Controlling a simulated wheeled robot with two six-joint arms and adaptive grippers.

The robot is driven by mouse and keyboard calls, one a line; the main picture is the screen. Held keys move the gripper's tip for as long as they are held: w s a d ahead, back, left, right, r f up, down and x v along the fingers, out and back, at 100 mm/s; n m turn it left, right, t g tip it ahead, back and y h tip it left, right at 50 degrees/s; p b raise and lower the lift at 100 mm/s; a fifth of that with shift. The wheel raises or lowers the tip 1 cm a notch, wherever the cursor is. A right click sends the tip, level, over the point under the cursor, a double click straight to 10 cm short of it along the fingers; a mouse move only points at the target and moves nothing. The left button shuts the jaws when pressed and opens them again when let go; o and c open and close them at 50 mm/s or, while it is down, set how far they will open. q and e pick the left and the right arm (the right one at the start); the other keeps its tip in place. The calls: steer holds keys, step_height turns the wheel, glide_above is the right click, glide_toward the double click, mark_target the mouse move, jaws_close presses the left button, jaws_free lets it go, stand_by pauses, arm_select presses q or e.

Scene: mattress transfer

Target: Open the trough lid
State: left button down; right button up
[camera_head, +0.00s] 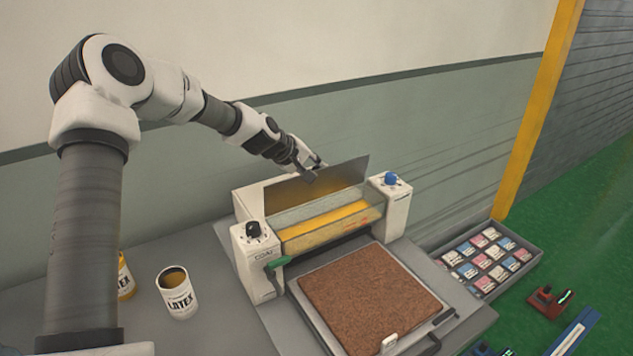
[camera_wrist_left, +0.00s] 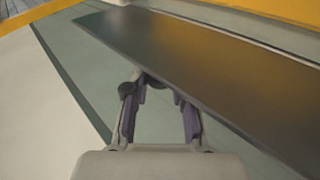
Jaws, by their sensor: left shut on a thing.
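The trough lid (camera_head: 335,187) is a thin grey plate. It stands raised and tilted behind the trough (camera_head: 325,222), whose inside shows yellow between two white end housings. My left gripper (camera_head: 309,170) is at the lid's upper edge, shut on it. In the left wrist view, the lid (camera_wrist_left: 215,65) stretches across the picture, and the gripper fingers (camera_wrist_left: 155,92) meet its near edge. The exact contact at the fingertips is partly hidden. My right gripper is not in view.
A black knob (camera_head: 254,230), a blue knob (camera_head: 391,179) and a green handle (camera_head: 278,263) sit on the machine. A brown board (camera_head: 370,295) lies in front. Latex cans (camera_head: 177,298) stand at left, a sample tray (camera_head: 487,257) at right. A wall is close behind.

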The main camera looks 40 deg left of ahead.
arm_select(q)
steer(key=shift+w+a+f+n+g+h+b, duration=0.2)
steer(key=shift+a+f+n+g+h+b, duration=0.3)
steer(key=shift+h, duration=0.4)
steer(key=shift+a, duration=0.15)
steer(key=c, duration=1)
jaws_free()
steer(key=shift+w+r, duration=0.1)
steer(key=shift+r, duration=0.1)
steer(key=v, duration=1.1)
steer(key=shift+s+r, duration=0.2)
steer(key=shift+s, duration=0.1)
